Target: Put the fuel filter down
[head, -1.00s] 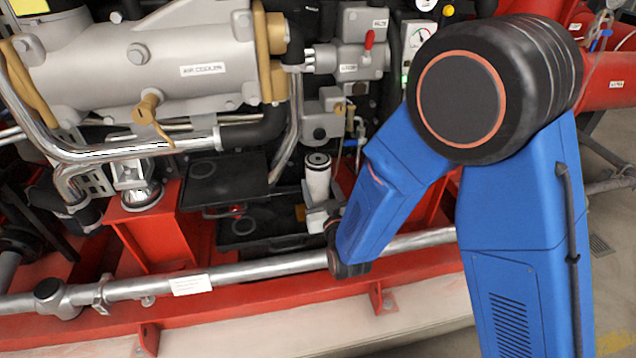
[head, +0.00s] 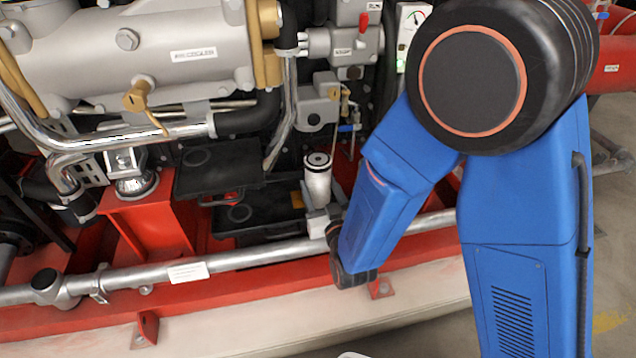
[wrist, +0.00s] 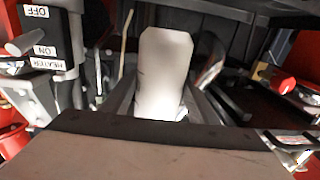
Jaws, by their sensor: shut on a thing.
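The fuel filter (head: 318,184) is a white cylinder with a black ringed top, upright in the head view. My gripper (head: 317,216) is shut on its lower part, and my blue arm reaches in from the right. In the wrist view the filter (wrist: 165,65) is a pale white body between the grey fingers of my gripper (wrist: 160,103). The filter's underside is hidden. Two black trays lie left of the filter: an upper tray (head: 238,178) and a lower tray (head: 275,222). Each shows a ring mark, and no filter stands on either.
A silver pipe (head: 240,256) and a red frame rail (head: 225,298) run in front of the trays. The air cooler (head: 165,60) and engine pipes are above. A grey valve block (head: 318,108) is behind the filter. Switch labels (wrist: 42,52) show left in the wrist view.

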